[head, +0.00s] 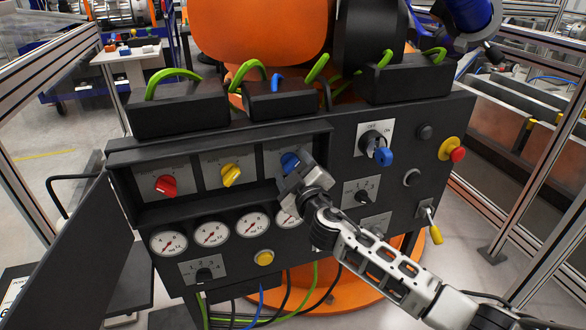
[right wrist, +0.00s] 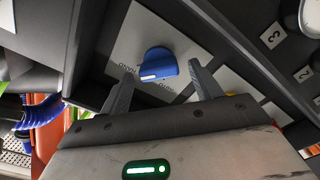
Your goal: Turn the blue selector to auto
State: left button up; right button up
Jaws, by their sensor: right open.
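The blue selector (head: 289,161) is the rightmost of three selectors in the recessed row of the black panel. In the head view my right gripper (head: 292,182) is in front of it and covers much of its plate. In the right wrist view the blue selector (right wrist: 158,64) lies ahead, roughly between the tips of my open right gripper (right wrist: 162,70), with a gap on each side. I cannot tell whether the tips reach past its face. My left gripper is not in view.
A red selector (head: 166,186) and a yellow selector (head: 231,174) sit left in the same row. Gauges (head: 211,233) are below. A blue-handled switch (head: 383,156) and a red emergency button (head: 454,151) are on the right. Recess walls border the selectors.

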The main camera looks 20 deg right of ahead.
jog(key=shift+w, duration=0.1)
jog(key=c, duration=0.8)
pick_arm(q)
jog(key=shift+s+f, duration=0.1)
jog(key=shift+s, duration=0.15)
pick_arm(e)
jog(key=shift+c, duration=0.9)
